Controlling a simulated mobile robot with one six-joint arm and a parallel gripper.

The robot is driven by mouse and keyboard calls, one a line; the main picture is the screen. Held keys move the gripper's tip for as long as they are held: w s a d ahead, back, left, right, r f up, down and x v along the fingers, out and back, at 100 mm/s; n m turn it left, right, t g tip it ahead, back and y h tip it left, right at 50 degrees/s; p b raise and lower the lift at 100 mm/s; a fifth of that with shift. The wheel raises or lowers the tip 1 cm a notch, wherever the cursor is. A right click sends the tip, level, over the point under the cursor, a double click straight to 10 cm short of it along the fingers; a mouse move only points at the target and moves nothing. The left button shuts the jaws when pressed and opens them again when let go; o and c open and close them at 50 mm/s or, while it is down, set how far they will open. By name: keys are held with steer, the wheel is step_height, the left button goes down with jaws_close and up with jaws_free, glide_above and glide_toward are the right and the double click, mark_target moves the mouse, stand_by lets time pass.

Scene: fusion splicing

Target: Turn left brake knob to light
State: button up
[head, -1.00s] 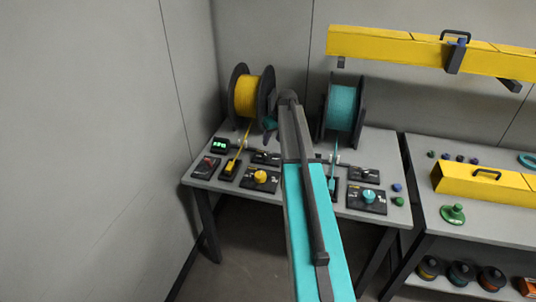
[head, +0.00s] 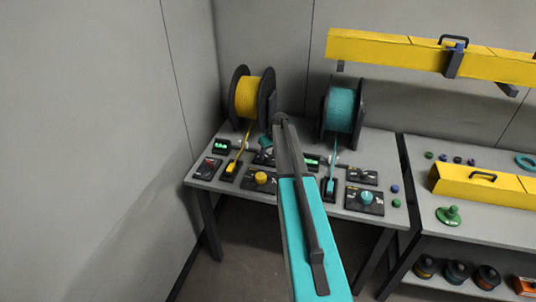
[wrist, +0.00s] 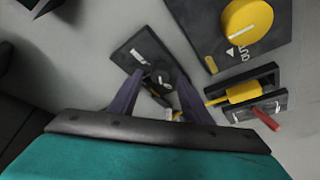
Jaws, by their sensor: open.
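The left brake knob is a yellow knob (head: 260,178) on a black plate at the front of the left table, partly behind my arm. In the wrist view the yellow knob (wrist: 248,24) is at the top right, with a white line across it and a white triangle and markings beside it. My gripper (wrist: 162,78) is open and empty, apart from the knob. Its fingers are over a small black labelled panel (wrist: 128,52). In the head view my arm hides the fingers.
A yellow cable clamp (wrist: 242,92) with a red piece lies near the knob. A yellow spool (head: 248,97) and a teal spool (head: 341,110) stand at the back. A teal knob (head: 366,198) is to the right. A yellow beam (head: 400,50) hangs above. Another table is at the right.

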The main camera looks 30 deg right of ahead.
steer(key=shift+x, duration=0.95)
steer(key=c, duration=1)
steer(key=shift+c, duration=0.2)
